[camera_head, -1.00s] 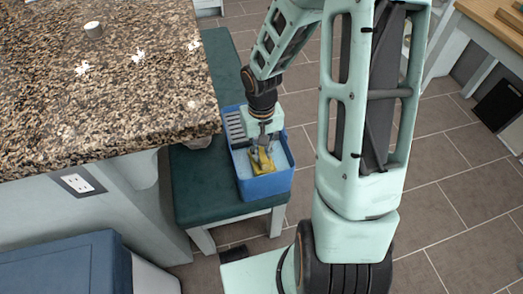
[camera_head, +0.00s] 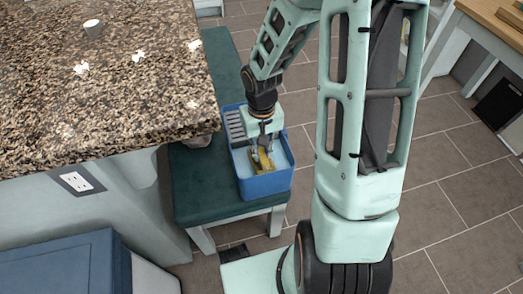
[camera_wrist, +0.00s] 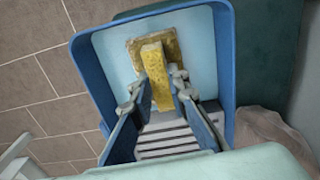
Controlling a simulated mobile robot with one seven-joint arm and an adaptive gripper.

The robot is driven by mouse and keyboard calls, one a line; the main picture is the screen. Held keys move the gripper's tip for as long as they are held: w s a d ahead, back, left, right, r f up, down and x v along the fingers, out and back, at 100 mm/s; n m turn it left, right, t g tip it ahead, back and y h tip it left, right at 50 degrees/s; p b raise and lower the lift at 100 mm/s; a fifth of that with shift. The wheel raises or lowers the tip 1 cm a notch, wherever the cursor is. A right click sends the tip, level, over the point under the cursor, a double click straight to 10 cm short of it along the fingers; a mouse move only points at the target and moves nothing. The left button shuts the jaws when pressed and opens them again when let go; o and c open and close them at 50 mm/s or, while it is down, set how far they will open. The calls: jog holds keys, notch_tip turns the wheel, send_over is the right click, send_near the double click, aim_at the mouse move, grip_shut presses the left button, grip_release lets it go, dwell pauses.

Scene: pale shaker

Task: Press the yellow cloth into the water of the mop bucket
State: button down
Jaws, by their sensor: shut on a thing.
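The mop bucket (camera_head: 266,187) is a blue rectangular tub on a dark green bench. It holds pale blue water, and a grey slatted grate (camera_head: 235,125) covers its far left end. My gripper (camera_head: 264,149) reaches down into the bucket, shut on the yellow cloth (camera_head: 264,163). In the wrist view the fingers pinch an upright, bright yellow fold of the cloth (camera_wrist: 157,75). Its wider, flat lower part looks duller and seems to lie under the water. The bucket's rim (camera_wrist: 84,62) surrounds both fingers. The depth of the cloth is hard to tell.
The green bench (camera_head: 200,185) carries the bucket. Tiled floor (camera_head: 450,220) is open to the right.

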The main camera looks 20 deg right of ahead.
dwell(0.4)
notch_tip(320, 180, up, 7)
jog(key=p, duration=0.6)
dwell(0.5)
